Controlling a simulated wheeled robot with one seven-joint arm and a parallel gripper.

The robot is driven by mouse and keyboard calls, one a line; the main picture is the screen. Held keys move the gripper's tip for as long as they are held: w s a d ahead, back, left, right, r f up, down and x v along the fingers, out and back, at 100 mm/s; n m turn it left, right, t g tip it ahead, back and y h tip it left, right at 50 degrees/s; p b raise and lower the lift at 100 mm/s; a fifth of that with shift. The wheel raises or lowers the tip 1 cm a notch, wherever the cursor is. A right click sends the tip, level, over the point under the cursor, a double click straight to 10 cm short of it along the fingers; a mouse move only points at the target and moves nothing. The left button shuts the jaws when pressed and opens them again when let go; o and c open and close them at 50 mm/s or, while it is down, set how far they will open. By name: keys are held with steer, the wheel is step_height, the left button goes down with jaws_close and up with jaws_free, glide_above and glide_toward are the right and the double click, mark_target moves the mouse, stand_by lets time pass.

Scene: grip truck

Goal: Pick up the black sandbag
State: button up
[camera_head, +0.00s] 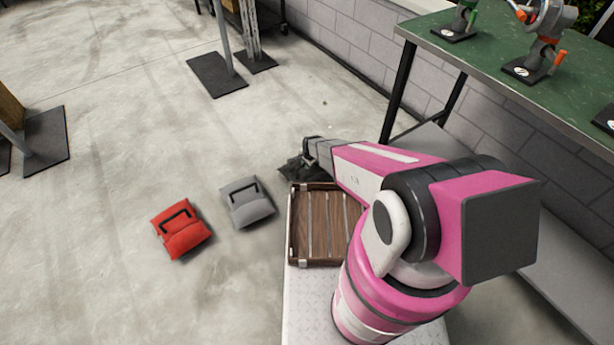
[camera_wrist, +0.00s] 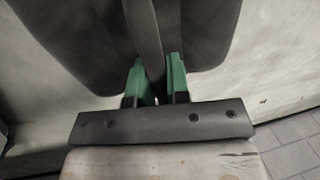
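The black sandbag (camera_head: 291,169) shows in the head view just beyond the far left corner of the wooden crate, partly hidden by my arm. In the wrist view the dark sandbag (camera_wrist: 80,35) fills the top, with its handle strap (camera_wrist: 147,35) running down the middle. My gripper (camera_wrist: 156,75) has its green fingers on both sides of that strap, close against it, and looks shut on it. In the head view my gripper (camera_head: 312,158) is at the sandbag, its fingertips hidden. I cannot tell whether the bag touches the floor.
A grey sandbag (camera_head: 248,202) and a red sandbag (camera_head: 181,230) lie on the floor to the left. The slatted wooden crate (camera_head: 292,225) is below my arm. A green-topped table (camera_head: 480,68) stands at right by the block wall. Floor stands (camera_head: 216,75) are at the back.

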jaws_close()
steer(key=shift+r, duration=0.15)
